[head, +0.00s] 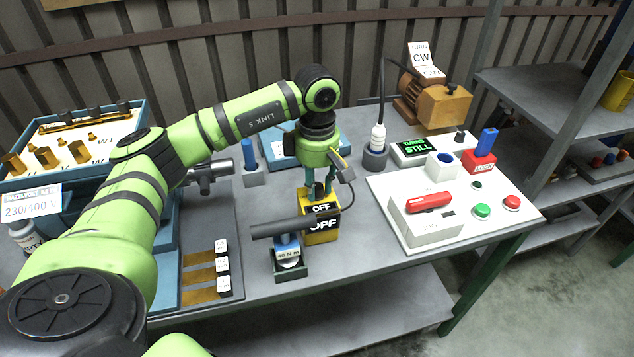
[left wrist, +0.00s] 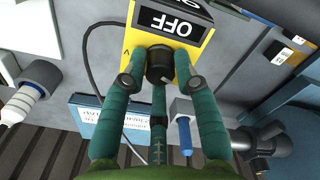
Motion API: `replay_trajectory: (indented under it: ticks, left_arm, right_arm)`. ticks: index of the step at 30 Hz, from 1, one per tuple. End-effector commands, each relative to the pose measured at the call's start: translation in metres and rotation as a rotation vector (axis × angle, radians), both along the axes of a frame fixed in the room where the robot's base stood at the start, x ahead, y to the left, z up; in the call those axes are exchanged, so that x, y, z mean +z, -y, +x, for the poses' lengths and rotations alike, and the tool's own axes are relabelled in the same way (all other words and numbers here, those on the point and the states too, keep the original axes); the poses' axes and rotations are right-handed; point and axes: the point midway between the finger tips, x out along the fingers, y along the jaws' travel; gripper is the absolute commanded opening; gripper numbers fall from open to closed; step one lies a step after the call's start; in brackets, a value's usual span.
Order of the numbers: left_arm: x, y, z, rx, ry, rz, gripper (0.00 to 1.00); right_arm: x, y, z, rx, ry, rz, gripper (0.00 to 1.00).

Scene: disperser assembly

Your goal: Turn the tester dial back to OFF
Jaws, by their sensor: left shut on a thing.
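The yellow tester (head: 326,236) stands on the bench, with black OFF labels facing the head camera. In the left wrist view, its yellow body (left wrist: 204,46) carries a black plate reading OFF (left wrist: 172,22) beside a black round dial (left wrist: 160,62). My left gripper (head: 319,190) points down over the tester. In the left wrist view, its teal fingers (left wrist: 160,82) are closed around the dial from several sides. The dial is mostly hidden by the gripper in the head view. Its exact pointer setting is hard to read. My right gripper is not in view.
A torque tool (head: 288,250) in a dark stand is close in front of the tester. A white control panel (head: 432,232) with coloured buttons is to the right. A black cable (left wrist: 92,70) runs beside the tester. A blue-handled tool (head: 248,155) stands behind left.

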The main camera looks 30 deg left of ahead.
Motion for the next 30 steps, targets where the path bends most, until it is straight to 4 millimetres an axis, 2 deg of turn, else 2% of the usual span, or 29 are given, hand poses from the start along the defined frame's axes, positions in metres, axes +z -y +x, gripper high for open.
replay_trajectory:
  ticks: [1, 2, 3, 13, 17, 30]
  left_arm:
    - [-0.001, 0.000, 0.000, 0.000, -0.002, 0.000, 0.00]
    - [-0.001, 0.000, 0.000, 0.000, -0.002, 0.000, 0.38]
    - [-0.001, 0.000, 0.000, 0.000, -0.002, 0.000, 0.54]
    - [0.000, 0.000, 0.000, -0.001, 0.000, 0.000, 0.54]
    - [0.010, 0.000, 0.001, -0.001, 0.004, -0.001, 0.54]
    - [0.096, 0.000, 0.001, -0.001, 0.003, -0.001, 0.54]
  right_arm:
    - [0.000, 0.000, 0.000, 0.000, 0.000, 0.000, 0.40]
    - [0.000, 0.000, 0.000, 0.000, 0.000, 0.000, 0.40]
    - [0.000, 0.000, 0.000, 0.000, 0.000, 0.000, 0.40]
    - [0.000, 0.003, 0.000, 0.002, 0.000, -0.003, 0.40]
    - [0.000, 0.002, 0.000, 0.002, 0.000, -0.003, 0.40]
    - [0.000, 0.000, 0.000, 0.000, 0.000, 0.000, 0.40]
